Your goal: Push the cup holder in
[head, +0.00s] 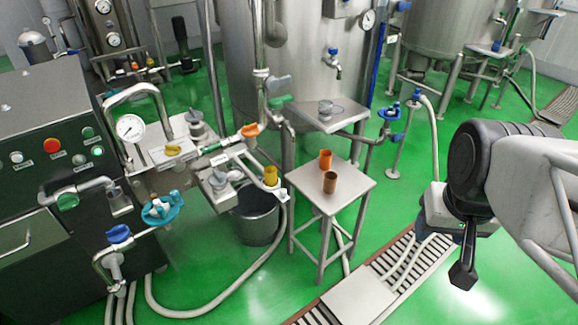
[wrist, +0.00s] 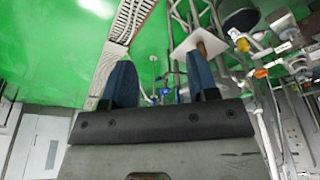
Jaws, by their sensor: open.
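My gripper (head: 463,274) hangs at the right of the head view, far from the holder and touching nothing. In the wrist view its two dark blue fingers (wrist: 161,80) are spread apart with nothing between them.
A grey bucket (head: 256,218) stands below the holder. A shelf (head: 340,118) with a clear cup is behind. Green floor and a drain grate (head: 400,262) lie between stool and gripper.

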